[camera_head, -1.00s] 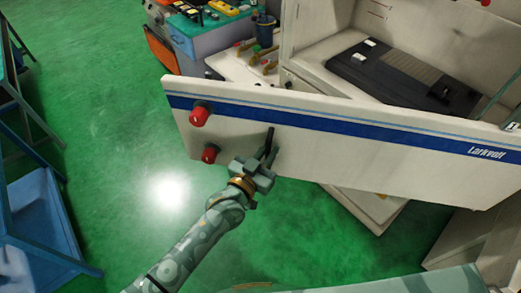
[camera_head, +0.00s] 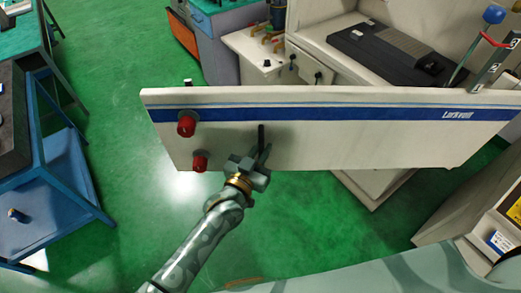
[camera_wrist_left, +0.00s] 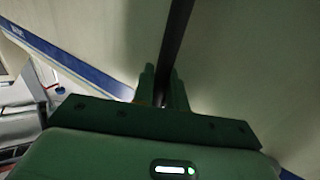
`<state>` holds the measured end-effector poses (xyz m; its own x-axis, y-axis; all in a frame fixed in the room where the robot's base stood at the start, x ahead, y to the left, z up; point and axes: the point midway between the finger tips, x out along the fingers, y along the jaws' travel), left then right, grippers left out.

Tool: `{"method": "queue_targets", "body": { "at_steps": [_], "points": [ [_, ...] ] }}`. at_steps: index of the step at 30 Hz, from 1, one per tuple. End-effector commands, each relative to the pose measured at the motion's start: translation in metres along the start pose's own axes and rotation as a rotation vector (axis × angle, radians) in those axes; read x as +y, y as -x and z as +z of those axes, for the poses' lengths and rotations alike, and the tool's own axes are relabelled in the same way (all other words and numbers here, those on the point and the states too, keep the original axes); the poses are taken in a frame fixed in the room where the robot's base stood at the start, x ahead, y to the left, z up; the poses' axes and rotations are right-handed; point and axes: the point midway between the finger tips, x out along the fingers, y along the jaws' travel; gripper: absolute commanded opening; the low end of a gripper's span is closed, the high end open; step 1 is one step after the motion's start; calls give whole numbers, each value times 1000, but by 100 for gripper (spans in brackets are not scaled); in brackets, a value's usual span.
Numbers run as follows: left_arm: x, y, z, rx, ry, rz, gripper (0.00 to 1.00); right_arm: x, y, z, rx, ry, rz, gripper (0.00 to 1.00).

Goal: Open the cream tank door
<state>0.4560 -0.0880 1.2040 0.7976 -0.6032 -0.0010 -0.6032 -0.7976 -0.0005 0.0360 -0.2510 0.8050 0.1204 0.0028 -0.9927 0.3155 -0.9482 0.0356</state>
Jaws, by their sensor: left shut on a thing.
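The cream tank door (camera_head: 340,145) with a blue stripe stands swung out from the machine, across the middle of the head view. Its dark upright handle (camera_head: 261,138) is near the left end, beside two red knobs (camera_head: 187,125). My left gripper (camera_head: 259,158) is shut on the handle. In the left wrist view the dark handle bar (camera_wrist_left: 175,45) runs between the fingers (camera_wrist_left: 163,88), with the cream door face behind. The lower part of the handle is hidden by the gripper. My right gripper does not show.
The open machine tank with a black worktable (camera_head: 385,50) lies behind the door. A blue trolley (camera_head: 60,190) stands at the left. A grey cabinet (camera_head: 490,225) is at the lower right. Green floor (camera_head: 120,120) is clear left of the door.

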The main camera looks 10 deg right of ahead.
Motion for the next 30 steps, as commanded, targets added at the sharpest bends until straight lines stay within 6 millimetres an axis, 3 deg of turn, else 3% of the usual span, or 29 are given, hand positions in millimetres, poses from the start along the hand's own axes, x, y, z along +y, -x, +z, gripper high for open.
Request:
{"method": "queue_targets", "body": {
  "at_steps": [8, 9, 10, 20, 26, 30],
  "points": [
    [0, -1, -2, 4, 1, -1, 0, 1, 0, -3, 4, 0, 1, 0],
    [0, 0, -2, 4, 2, -1, 25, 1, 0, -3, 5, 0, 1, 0],
    [0, 0, -2, 4, 2, -1, 32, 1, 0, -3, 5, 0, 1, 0],
    [0, 2, 0, 1, 2, 0, 32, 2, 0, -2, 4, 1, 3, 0],
    [0, 34, 0, 1, 2, -1, 32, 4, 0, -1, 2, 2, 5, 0],
    [0, 74, 2, -1, 2, 0, 32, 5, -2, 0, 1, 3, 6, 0]
  ]
}}
